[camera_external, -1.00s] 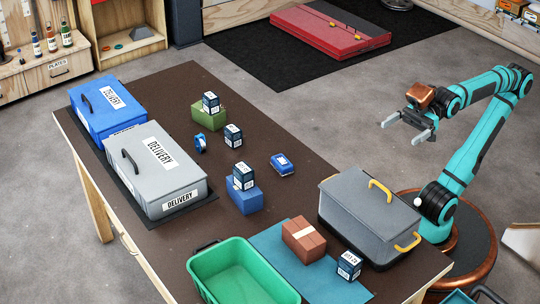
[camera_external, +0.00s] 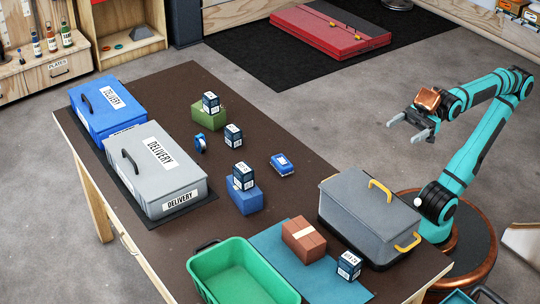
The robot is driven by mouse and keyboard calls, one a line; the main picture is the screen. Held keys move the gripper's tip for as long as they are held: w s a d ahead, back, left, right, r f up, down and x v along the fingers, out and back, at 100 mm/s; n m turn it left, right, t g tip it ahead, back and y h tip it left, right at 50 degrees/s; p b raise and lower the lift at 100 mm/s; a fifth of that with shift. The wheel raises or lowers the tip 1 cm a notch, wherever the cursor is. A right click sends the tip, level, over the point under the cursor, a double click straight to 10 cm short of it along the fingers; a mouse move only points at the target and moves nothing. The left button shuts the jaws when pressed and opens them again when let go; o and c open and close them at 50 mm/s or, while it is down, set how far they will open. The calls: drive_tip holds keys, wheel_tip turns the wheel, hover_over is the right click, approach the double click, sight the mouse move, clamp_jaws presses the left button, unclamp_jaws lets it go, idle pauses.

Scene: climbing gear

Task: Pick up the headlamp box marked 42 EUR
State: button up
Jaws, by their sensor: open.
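Several small dark navy boxes with white labels are on the table. One box (camera_external: 211,103) sits on a green block (camera_external: 208,117). Another box (camera_external: 233,136) stands on the bare table top. A third box (camera_external: 244,176) sits on a blue block (camera_external: 243,197). One more box (camera_external: 348,266) stands on the teal mat (camera_external: 278,239) at the front. The labels are too small to read, so I cannot tell which is marked 42 EUR. My gripper (camera_external: 407,128) is open and empty, held in the air beyond the table's right edge, apart from all the boxes.
A grey lidded case (camera_external: 365,215) with yellow handles stands at the table's right. A reddish-brown block (camera_external: 303,240) and a green bin (camera_external: 232,272) are at the front. Grey (camera_external: 150,180) and blue (camera_external: 100,118) delivery cases stand left. A blue item (camera_external: 283,164) lies mid-table.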

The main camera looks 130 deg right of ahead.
drive_tip(key=n+g, duration=0.1)
drive_tip(key=g, duration=1.6)
hover_over(352, 257)
wheel_tip(352, 257, down, 9)
drive_tip(key=f, duration=1.2)
drive_tip(key=shift+d+f, duration=0.15)
drive_tip(key=shift+d, duration=0.05)
drive_tip(key=shift+a+f, duration=0.15)
drive_tip(key=shift+f, duration=1.2)
drive_tip(key=shift+a+f, duration=0.1)
drive_tip(key=shift+f, duration=1.2)
drive_tip(key=c, duration=1.1)
